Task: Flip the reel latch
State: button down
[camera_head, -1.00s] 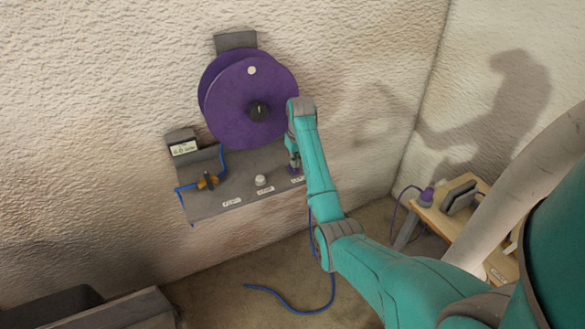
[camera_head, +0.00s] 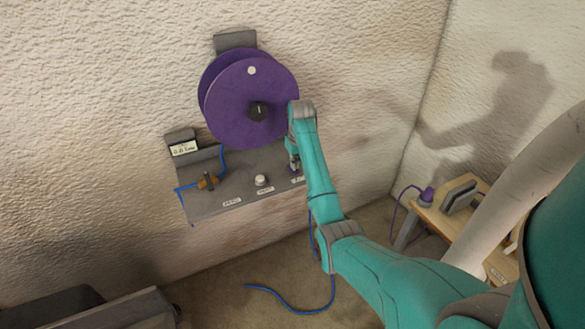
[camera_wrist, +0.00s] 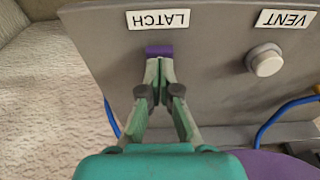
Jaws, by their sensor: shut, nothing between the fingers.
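The reel is a purple double disc (camera_head: 235,100) with a black hub, mounted on the wall. Below it is a grey panel (camera_head: 215,203). The latch is a small purple piece (camera_wrist: 159,51) beside the upside-down LATCH label (camera_wrist: 158,19) in the wrist view. My gripper (camera_wrist: 158,62) is shut and empty, its fingertips right at the latch's near edge; I cannot tell if they touch. In the head view my gripper (camera_head: 294,166) is low over the panel's right end, and the arm and gripper mostly hide the latch.
A white VENT knob (camera_head: 261,180) sits left of the latch. Farther left are a brass fitting with a dark lever (camera_head: 208,181) and a small display box (camera_head: 184,148). A blue line (camera_head: 290,310) lies on the floor. A wooden bench (camera_head: 430,218) stands at right.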

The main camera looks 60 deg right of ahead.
jog(key=shift+f, duration=0.6)
dwell(0.3)
jog(key=shift+r, duration=3.55)
